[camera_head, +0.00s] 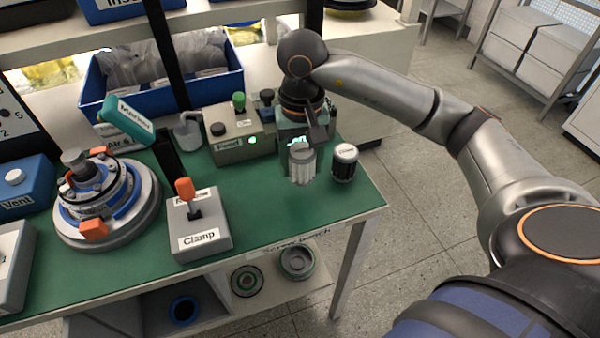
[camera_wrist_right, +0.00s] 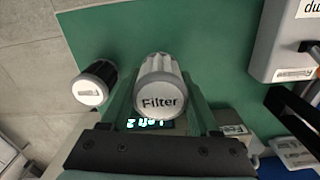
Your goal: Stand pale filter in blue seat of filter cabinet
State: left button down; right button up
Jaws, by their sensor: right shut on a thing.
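The pale filter (camera_head: 301,166) is a ribbed light cylinder near the right end of the green bench. It also shows in the right wrist view (camera_wrist_right: 160,92), its round end lettered "Filter". My right gripper (camera_head: 302,158) reaches over the bench from behind it and is shut on the filter, one finger on each side. The filter looks about upright; I cannot tell whether its base touches the mat. I cannot make out the filter cabinet or its blue seat for certain. My left gripper is out of view.
A dark filter-like cylinder (camera_head: 344,163) with a white top stands close to the right of the pale filter. A clamp box (camera_head: 200,240) with an orange lever, a hub motor (camera_head: 105,205) and a button box (camera_head: 238,140) stand to the left. Green mat is free in front.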

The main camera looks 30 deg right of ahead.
aim_at(300, 174)
jog(key=shift+w+d+f, duration=0.1)
jog(key=shift+w+f, duration=0.3)
jog(key=shift+f, duration=0.1)
jog(key=f, duration=0.3)
jog(key=shift+w+d+f, duration=0.1)
jog(key=shift+w+d, duration=0.05)
jog(key=shift+w, duration=0.05)
jog(key=shift+f, duration=0.45)
jog(key=o, duration=1.1)
jog(key=shift+c, duration=0.2)
jog(key=o, duration=0.4)
jog(key=shift+r, duration=0.1)
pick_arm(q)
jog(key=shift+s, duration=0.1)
